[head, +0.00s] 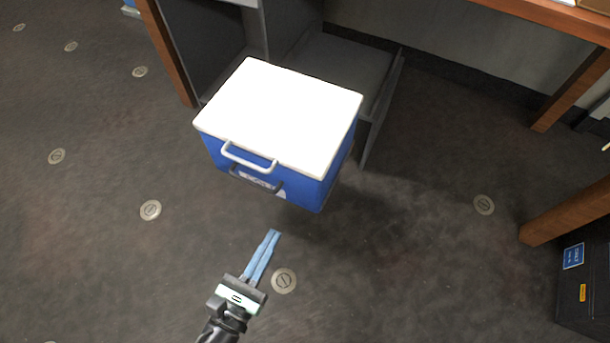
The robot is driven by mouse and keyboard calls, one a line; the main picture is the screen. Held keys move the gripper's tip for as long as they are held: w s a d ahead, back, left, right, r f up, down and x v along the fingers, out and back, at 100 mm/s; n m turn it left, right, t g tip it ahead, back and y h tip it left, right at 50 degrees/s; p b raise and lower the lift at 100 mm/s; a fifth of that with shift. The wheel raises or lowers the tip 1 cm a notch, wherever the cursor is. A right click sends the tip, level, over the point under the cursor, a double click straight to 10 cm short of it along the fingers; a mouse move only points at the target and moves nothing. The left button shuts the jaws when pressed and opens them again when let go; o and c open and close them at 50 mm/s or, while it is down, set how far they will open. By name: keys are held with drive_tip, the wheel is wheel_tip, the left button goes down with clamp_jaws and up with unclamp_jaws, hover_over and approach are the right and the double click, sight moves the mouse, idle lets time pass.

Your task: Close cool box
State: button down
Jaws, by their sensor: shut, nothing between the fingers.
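The cool box (304,187) has a blue body and a white lid (280,115). The lid lies flat over the top and no gap shows along its front edge. A white handle (248,160) sticks out at the front of the lid, with a darker handle (256,181) below it on the blue front. My gripper (273,233) is in front of the box, apart from it and below it in the picture. Its two blue fingers are together with nothing between them. The back of the lid and the inside of the box are hidden.
A grey open cabinet (384,105) stands right behind the box. A wooden table leg (168,55) is at the upper left and another (568,212) at the right. A black case (584,290) is at the lower right. The floor at left and front is clear.

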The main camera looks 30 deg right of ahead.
sight(308, 174)
drive_tip(key=b+x, duration=0.3)
drive_tip(key=x, duration=0.9)
drive_tip(key=shift+w+d, duration=0.15)
drive_tip(key=shift+w+d+b, duration=0.35)
drive_tip(key=shift+w+d, duration=0.1)
drive_tip(key=shift+d, duration=0.05)
drive_tip(key=shift+d, duration=0.1)
